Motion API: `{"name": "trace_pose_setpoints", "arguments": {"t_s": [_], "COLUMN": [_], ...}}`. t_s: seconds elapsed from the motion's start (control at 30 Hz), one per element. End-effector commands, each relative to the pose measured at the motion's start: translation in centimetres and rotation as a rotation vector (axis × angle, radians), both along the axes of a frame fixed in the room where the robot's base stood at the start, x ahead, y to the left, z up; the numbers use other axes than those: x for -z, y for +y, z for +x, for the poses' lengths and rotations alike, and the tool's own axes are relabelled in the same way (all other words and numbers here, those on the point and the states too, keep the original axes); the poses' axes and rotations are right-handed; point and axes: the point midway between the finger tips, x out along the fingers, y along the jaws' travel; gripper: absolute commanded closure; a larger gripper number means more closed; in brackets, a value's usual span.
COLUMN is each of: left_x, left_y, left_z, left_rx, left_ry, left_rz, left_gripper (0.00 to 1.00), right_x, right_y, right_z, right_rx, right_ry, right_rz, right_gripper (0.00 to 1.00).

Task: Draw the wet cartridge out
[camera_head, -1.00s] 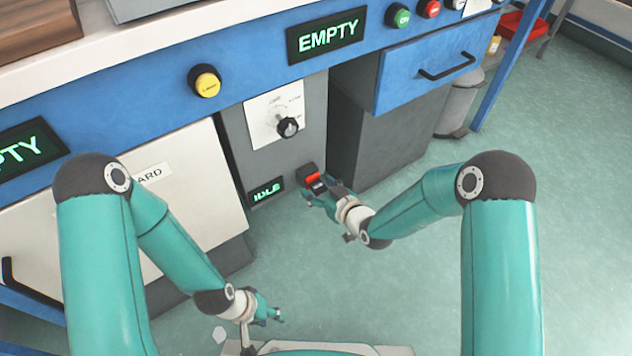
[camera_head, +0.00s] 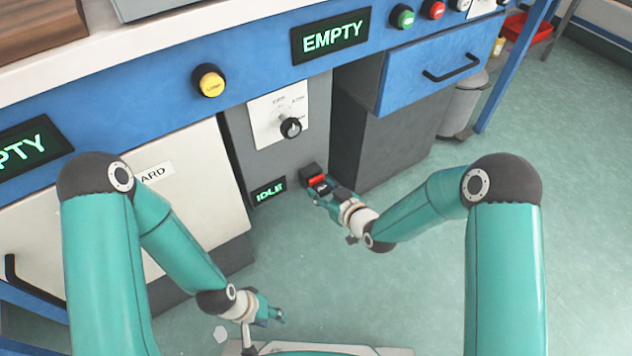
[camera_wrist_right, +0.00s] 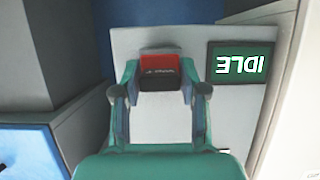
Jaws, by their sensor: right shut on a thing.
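The cartridge has a red band and a dark front end (camera_head: 322,187); it sits at a black socket block (camera_head: 310,170) low on the grey panel. I cannot tell how deep it is in. My right gripper (camera_head: 324,192) is shut on the dark end. In the right wrist view the dark end (camera_wrist_right: 160,82) lies between the two fingertips of my right gripper (camera_wrist_right: 162,90), with the red part beyond it against the panel. My left gripper (camera_head: 275,312) is low in the head view, away from the panel, with nothing visible in it; its finger gap is too small to judge.
A green "IDLE" display (camera_head: 269,191) is beside the socket, with a black knob (camera_head: 291,127) above. A grey cabinet (camera_head: 395,140) and blue drawer (camera_head: 430,68) stand to the right, and a white door (camera_head: 150,215) to the left.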

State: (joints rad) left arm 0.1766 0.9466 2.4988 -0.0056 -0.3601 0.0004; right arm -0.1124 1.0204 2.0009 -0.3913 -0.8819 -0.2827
Motion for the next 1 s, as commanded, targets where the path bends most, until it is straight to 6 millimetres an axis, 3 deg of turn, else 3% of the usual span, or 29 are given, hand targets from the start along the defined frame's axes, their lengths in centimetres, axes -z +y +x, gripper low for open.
{"name": "trace_pose_setpoints", "arguments": {"t_s": [1.0], "left_x": [0.5], "left_y": [0.0], "left_z": [0.0], "left_rx": [0.000], "left_ry": [0.000], "left_rz": [0.000], "left_gripper": [0.60], "right_x": [0.0], "right_y": [-1.8], "right_z": [-2.5], "right_rx": [0.000], "right_ry": [0.000], "right_rz": [0.000], "right_gripper": [0.99]}}
